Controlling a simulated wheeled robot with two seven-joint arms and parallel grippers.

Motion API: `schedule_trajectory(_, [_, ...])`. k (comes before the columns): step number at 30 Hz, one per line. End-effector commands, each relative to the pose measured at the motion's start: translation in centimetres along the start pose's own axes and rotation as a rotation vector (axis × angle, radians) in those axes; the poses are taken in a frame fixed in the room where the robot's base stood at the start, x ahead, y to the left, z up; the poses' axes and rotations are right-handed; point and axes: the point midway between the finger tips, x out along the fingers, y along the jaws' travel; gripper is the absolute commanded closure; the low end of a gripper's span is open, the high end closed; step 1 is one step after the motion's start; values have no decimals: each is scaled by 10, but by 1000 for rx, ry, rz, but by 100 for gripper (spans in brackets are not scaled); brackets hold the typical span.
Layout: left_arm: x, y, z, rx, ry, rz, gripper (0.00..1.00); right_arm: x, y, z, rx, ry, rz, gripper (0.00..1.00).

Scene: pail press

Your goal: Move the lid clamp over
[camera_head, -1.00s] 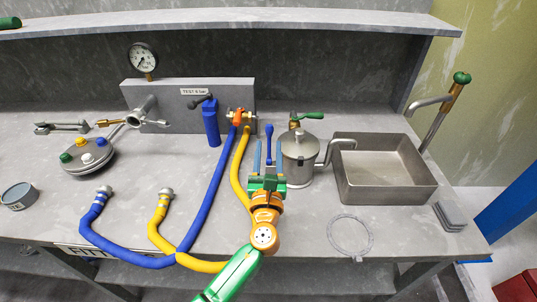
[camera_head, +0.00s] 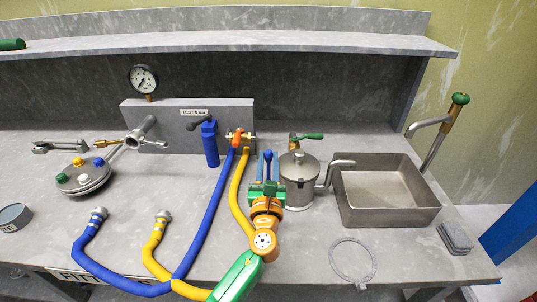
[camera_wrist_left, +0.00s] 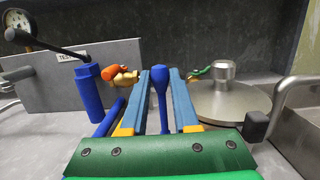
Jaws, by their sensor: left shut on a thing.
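A blue lever handle with a rounded tip (camera_head: 268,156) stands upright just left of the lidded steel pot (camera_head: 299,185). It is probably the lid clamp's handle, but its lower end is hidden. My left gripper (camera_head: 267,170) is around it, its two blue-padded fingers shut on it; the left wrist view shows the handle (camera_wrist_left: 160,92) upright between the fingers. The pot's round lid with a metal knob (camera_wrist_left: 225,72) is right of the fingers there. My right gripper is not in view.
A steel sink (camera_head: 385,190) lies right of the pot. Blue (camera_head: 210,225) and yellow (camera_head: 240,195) hoses run close on the left. A flat ring (camera_head: 353,262) lies at the front edge.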

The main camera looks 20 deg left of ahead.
Motion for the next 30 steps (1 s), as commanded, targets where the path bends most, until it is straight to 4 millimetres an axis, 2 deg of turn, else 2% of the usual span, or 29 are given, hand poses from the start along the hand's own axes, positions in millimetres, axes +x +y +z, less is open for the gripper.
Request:
schedule_trajectory(4, [-7,0,2,1,0,1,100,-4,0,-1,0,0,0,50])
schedule_trajectory(14, [-9,0,2,1,-1,0,100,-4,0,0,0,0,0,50])
schedule_trajectory(30, [-38,0,-1,1,0,-1,100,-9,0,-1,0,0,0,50])
